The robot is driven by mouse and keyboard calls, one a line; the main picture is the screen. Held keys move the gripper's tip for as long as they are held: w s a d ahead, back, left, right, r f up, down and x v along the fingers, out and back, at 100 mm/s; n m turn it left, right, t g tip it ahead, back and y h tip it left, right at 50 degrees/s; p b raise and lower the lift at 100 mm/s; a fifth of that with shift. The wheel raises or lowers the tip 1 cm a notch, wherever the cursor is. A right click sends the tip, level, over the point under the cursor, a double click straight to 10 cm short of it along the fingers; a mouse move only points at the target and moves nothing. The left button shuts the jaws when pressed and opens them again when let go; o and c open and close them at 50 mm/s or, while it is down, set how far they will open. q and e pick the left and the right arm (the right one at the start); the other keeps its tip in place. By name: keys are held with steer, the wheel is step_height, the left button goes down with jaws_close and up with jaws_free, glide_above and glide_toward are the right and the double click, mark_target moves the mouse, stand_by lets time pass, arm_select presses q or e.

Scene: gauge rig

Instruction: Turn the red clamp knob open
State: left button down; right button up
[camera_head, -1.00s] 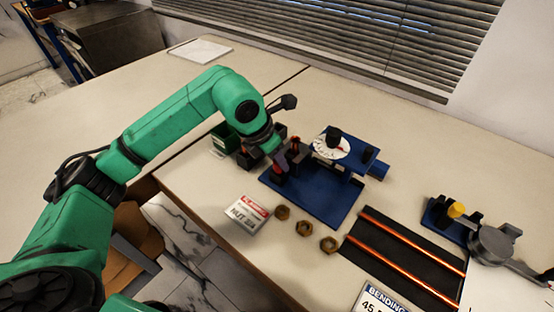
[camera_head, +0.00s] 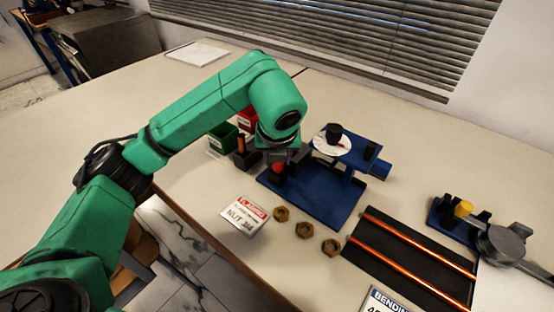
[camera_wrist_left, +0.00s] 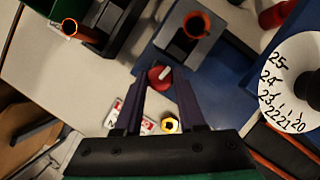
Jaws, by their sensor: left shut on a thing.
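The red clamp knob (camera_head: 278,168) sits low at the left end of the blue gauge rig (camera_head: 318,196). It also shows in the left wrist view (camera_wrist_left: 156,82), with a pale pointer bar across its top. My left gripper (camera_head: 279,158) reaches down over it from above. In the left wrist view its two dark fingers (camera_wrist_left: 162,86) are on either side of the knob, shut on it. Part of the knob is hidden by the fingers in the head view. The rig's white numbered dial (camera_head: 326,146) is to the right. My right gripper is not in view.
A green bin (camera_head: 222,138), a red bin (camera_head: 247,118) and a dark block with an orange tube (camera_head: 241,146) stand left of the rig. A label card (camera_head: 244,216), several brass nuts (camera_head: 304,230) and copper rods (camera_head: 420,248) lie in front. A yellow-capped bender (camera_head: 463,209) is at right.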

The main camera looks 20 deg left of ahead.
arm_select(q)
steer(key=shift+n+y, duration=0.3)
steer(key=shift+n, duration=0.3)
steer(key=c, duration=0.8)
jaws_free()
steer(key=shift+o, duration=0.2)
steer(key=shift+r, duration=0.1)
steer(key=p+v, duration=0.3)
steer(key=v, duration=1.1)
steer(key=shift+r, duration=0.2)
steer(key=shift+d, duration=0.15)
